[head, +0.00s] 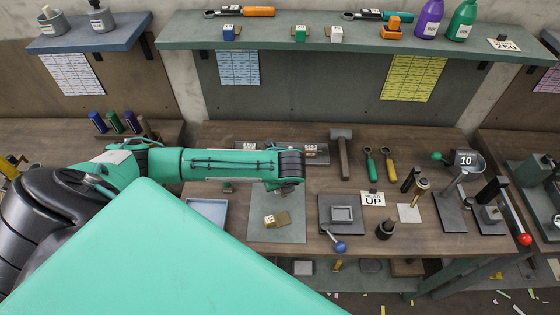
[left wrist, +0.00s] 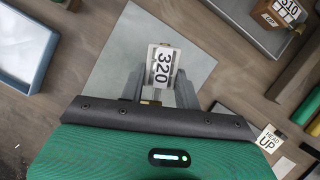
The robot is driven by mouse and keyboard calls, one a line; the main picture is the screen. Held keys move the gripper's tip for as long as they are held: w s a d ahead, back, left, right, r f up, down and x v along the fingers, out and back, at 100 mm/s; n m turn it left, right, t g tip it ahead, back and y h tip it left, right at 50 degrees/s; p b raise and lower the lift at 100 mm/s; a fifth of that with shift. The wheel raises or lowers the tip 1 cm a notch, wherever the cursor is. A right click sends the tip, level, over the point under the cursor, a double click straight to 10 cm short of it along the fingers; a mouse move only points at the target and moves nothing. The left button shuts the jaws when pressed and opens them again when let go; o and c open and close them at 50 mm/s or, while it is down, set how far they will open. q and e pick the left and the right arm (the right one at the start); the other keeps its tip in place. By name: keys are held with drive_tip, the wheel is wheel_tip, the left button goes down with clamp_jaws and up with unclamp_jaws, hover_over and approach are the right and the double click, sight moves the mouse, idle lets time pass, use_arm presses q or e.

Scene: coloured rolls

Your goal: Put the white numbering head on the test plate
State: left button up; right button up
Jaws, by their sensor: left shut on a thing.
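In the left wrist view my left gripper (left wrist: 160,88) is shut on the white numbering head (left wrist: 162,66). Its white face reads 320, and brass shows near the finger bases. Behind it lies a grey-green sheet (left wrist: 110,62); the gap between them is hard to judge. In the head view a small brass block with a white numbered face (head: 275,219) shows over the same sheet (head: 290,236) and looks like the same piece. The fingers do not show clearly there. Nothing is labelled test plate; a pale square plate (head: 409,212) lies further right. My right gripper is in neither view.
A blue tray (head: 207,211) lies left of the sheet. A dark plate with a square frame (head: 342,214) and a HEAD UP sign (head: 373,199) stand to the right. A rack of numbered blocks (head: 316,153) is behind. Coloured blocks and bottles stand on the shelf (head: 270,40).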

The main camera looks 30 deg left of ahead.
sight(280, 191)
use_arm(q)
wheel_tip(280, 191, down, 3)
drive_tip(key=shift+f+p, duration=0.2)
drive_tip(key=shift+p, duration=0.15)
drive_tip(key=shift+f, duration=0.25)
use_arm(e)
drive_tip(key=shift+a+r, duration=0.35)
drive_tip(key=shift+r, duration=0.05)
use_arm(q)
drive_tip(key=shift+f, duration=0.1)
drive_tip(key=o, duration=1)
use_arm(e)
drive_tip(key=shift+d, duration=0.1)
use_arm(q)
drive_tip(key=shift+d+r, duration=0.1)
drive_tip(key=shift+r, duration=0.15)
drive_tip(key=b+v, duration=0.2)
drive_tip(key=v, duration=0.9)
drive_tip(key=shift+r, duration=0.4)
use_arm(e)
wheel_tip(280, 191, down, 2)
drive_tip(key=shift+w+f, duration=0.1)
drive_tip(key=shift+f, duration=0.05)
